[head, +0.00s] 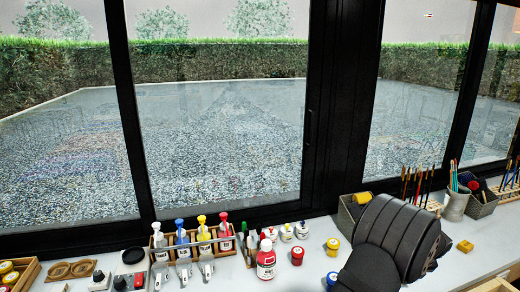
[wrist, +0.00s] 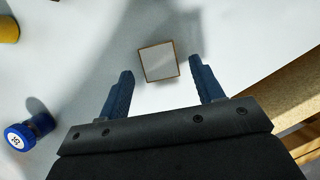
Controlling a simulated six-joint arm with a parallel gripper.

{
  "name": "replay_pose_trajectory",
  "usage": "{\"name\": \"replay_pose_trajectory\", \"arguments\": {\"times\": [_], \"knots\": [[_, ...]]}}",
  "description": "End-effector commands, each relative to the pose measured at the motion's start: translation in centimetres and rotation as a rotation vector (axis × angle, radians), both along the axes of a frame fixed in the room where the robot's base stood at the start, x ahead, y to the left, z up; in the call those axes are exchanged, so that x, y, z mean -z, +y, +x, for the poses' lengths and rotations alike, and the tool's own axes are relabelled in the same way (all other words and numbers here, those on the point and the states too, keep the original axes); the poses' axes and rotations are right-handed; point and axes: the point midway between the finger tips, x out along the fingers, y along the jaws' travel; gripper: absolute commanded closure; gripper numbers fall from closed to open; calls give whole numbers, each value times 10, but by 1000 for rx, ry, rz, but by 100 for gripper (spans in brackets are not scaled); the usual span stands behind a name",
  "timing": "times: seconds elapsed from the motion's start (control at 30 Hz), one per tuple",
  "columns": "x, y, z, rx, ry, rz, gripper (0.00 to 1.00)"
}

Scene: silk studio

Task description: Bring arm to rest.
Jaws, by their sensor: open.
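My gripper (wrist: 160,92) shows in the wrist view with its two blue fingers spread wide apart and nothing between their tips. It is open. A small square tile with a thin brown rim (wrist: 158,62) lies on the white surface just beyond and between the fingertips, apart from them as far as I can tell. In the head view my dark arm (head: 395,240) fills the lower right, and the fingers are hidden there.
A wooden rack of pump bottles (head: 190,240) stands by the window. A red-labelled bottle (head: 266,262) and small jars are near it. Brush holders (head: 455,204) stand at right. A blue jar (wrist: 30,131) lies left of my gripper. A wooden edge (wrist: 285,95) is at right.

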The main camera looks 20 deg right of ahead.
Motion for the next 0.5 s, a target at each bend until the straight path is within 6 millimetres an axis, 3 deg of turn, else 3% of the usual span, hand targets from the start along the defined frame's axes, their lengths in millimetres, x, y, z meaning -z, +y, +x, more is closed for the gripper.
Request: {"name": "replay_pose_trajectory", "arguments": {"times": [0.1,0.2,0.5], "knots": [[17,-2,6,-1,0,0,39],[-4,-2,6,0,-2,-3,39],[-23,-2,5,-2,-1,-1,39]]}}
